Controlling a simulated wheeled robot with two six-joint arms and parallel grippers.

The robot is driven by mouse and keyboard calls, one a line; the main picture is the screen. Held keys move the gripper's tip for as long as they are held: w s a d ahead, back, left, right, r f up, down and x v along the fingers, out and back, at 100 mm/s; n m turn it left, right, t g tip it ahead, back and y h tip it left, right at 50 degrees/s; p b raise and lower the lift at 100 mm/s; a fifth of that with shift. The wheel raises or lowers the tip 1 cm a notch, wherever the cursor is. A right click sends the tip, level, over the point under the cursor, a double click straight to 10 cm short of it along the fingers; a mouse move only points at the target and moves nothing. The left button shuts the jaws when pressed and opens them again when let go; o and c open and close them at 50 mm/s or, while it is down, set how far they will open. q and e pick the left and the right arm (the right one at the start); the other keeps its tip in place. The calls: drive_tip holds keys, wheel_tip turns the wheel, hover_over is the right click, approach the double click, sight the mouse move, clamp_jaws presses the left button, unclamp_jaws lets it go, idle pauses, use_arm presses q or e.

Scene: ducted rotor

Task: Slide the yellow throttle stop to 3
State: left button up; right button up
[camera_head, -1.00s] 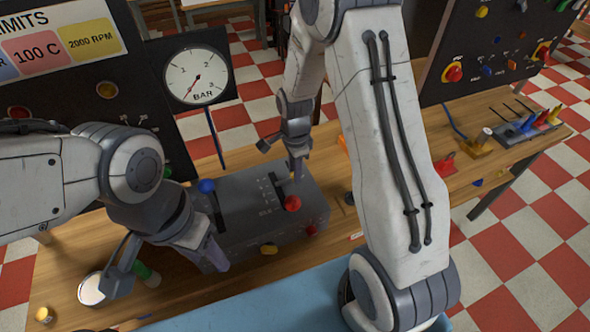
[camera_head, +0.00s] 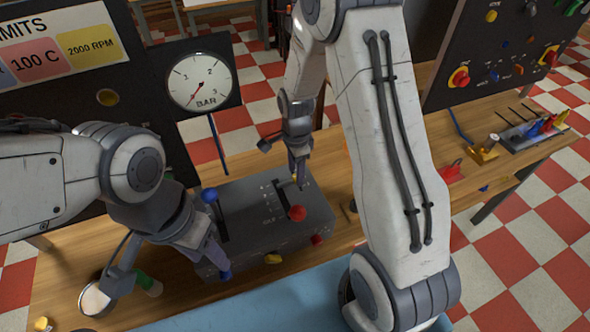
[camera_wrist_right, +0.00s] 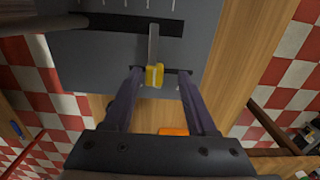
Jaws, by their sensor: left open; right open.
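The yellow throttle stop (camera_wrist_right: 154,75) is a small block on a metal stem at the edge of the grey control box. It lies between the two fingers of my right gripper (camera_wrist_right: 161,73), which is open, with a gap beside the block, wider on the right. In the head view my right gripper (camera_head: 299,181) points down at the far side of the box (camera_head: 245,235), near its printed scale. The number at the stop is not readable. My left gripper (camera_head: 213,258) is open in front of the box's left end.
The box carries a blue-knobbed lever (camera_head: 209,195), a red-knobbed lever (camera_head: 297,212) and a yellow front knob (camera_head: 273,258). A pressure gauge (camera_head: 200,79) stands behind. Small tools (camera_head: 525,133) stand at the right.

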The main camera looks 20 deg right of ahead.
wheel_tip(320, 180, up, 10)
drive_tip(key=b, duration=0.1)
drive_tip(key=shift+r, duration=0.25)
idle(0.4)
